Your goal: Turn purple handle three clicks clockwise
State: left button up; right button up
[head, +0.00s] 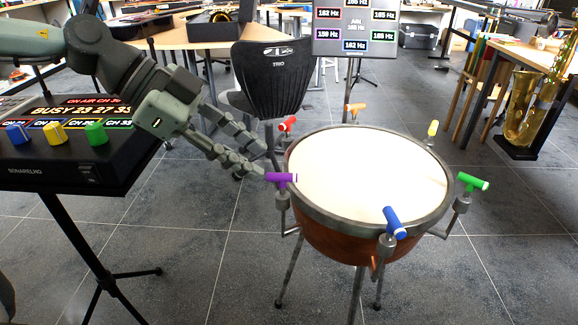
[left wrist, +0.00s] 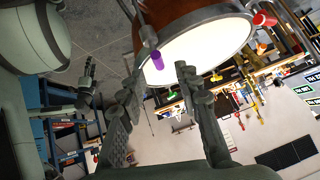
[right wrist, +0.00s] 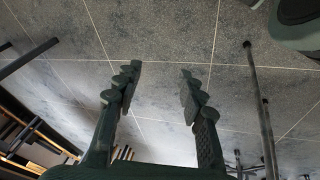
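The purple handle (head: 281,177) is a short T-shaped bar on a tuning rod at the left rim of the kettledrum (head: 365,170). My left gripper (head: 262,162) is open, with its fingertips just left of the purple handle. In the left wrist view the purple handle (left wrist: 157,60) shows ahead of the two spread fingers (left wrist: 159,75), roughly in line with the gap. I see no clear contact. My right gripper (right wrist: 158,72) is open and empty over the tiled floor and is out of the head view.
The drum rim also carries a red handle (head: 287,124), an orange one (head: 355,107), a yellow one (head: 433,128), a green one (head: 473,182) and a blue one (head: 394,222). A black console (head: 70,160) stands left, a chair (head: 272,75) and a frequency display (head: 356,27) behind.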

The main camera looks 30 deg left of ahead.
aim_at(277, 174)
pick_arm(q)
jog(key=x, duration=0.3)
jog(key=b+x, duration=0.1)
jog(key=shift+s+d+f, duration=0.15)
jog(key=shift+f, duration=0.1)
jog(key=shift+w+d+f, duration=0.35)
jog(key=shift+d+f, duration=0.05)
jog(key=shift+f, duration=0.1)
jog(key=shift+w+d+f, duration=0.3)
jog(key=shift+d, duration=0.1)
pick_arm(e)
jog(key=v, duration=0.4)
jog(key=shift+d, duration=0.15)
pick_arm(q)
grip_shut()
pick_arm(e)
jog(key=shift+f, duration=0.15)
